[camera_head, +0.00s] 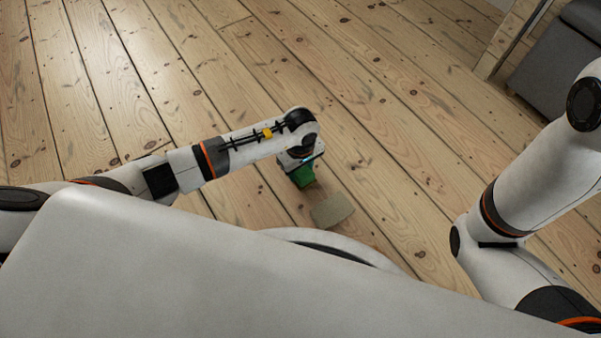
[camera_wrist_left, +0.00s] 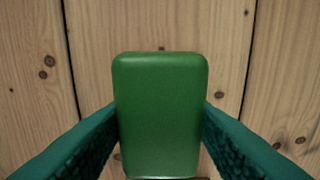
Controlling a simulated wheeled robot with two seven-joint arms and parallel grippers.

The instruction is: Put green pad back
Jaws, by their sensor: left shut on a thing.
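The green pad (camera_wrist_left: 160,110) is a rounded green block, seen close up in the left wrist view between the two teal fingers. My left gripper (camera_wrist_left: 161,135) is shut on it, one finger against each side. In the head view the green pad (camera_head: 303,176) shows below the end of my left arm, partly hidden by my left gripper (camera_head: 300,168). My right arm comes in at the right of the head view, but its gripper is out of the picture.
A tan block (camera_head: 332,210) lies on the floorboards just below and right of the green pad in the head view. A grey piece of furniture (camera_head: 562,65) stands at the top right. The floor (camera_head: 200,60) beyond my left arm is clear.

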